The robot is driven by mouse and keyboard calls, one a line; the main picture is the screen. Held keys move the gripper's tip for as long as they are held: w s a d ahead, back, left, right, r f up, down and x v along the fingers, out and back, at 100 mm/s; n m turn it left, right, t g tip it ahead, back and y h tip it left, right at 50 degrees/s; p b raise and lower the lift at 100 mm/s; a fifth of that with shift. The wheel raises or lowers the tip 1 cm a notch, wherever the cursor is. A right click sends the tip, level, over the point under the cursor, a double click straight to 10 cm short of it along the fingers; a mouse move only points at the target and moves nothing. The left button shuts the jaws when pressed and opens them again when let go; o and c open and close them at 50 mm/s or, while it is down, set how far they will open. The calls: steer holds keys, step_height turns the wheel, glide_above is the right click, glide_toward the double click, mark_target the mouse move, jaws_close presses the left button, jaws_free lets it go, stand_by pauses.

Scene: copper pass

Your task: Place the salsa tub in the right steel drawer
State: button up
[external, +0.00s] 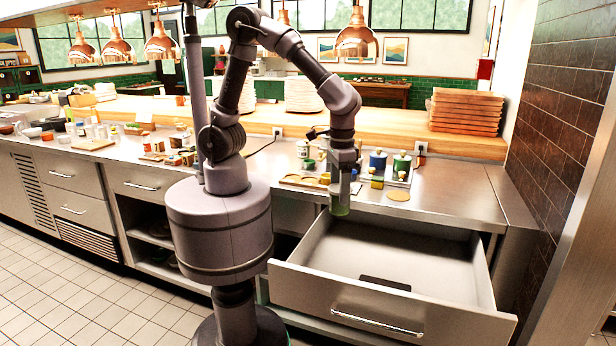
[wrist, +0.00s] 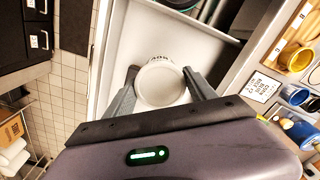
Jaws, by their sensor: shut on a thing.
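My gripper (external: 342,196) is shut on the salsa tub, which shows as a small greenish shape (external: 340,209) below the fingers in the external view. In the wrist view the tub's round pale lid (wrist: 160,83) sits between the two fingers of my gripper (wrist: 161,80). The right steel drawer (external: 400,318) is pulled open. The tub is held above the drawer's back left part, near the counter edge. The drawer's pale inside (wrist: 125,28) shows behind the tub in the wrist view. The tub's underside is hidden.
A dark flat rectangle (external: 385,284) lies on the drawer floor near its front; the rest of the floor looks clear. The steel counter (external: 455,200) behind holds blue and green canisters (external: 378,161) and several small jars. Stacked wooden trays (external: 466,110) stand at the back right.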

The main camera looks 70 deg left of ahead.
step_height(320, 180, down, 23)
steer(key=b, duration=0.4)
steer(key=shift+f+b, duration=0.15)
steer(key=shift+b, duration=0.2)
steer(key=o, duration=1.6)
steer(key=shift+o, duration=0.2)
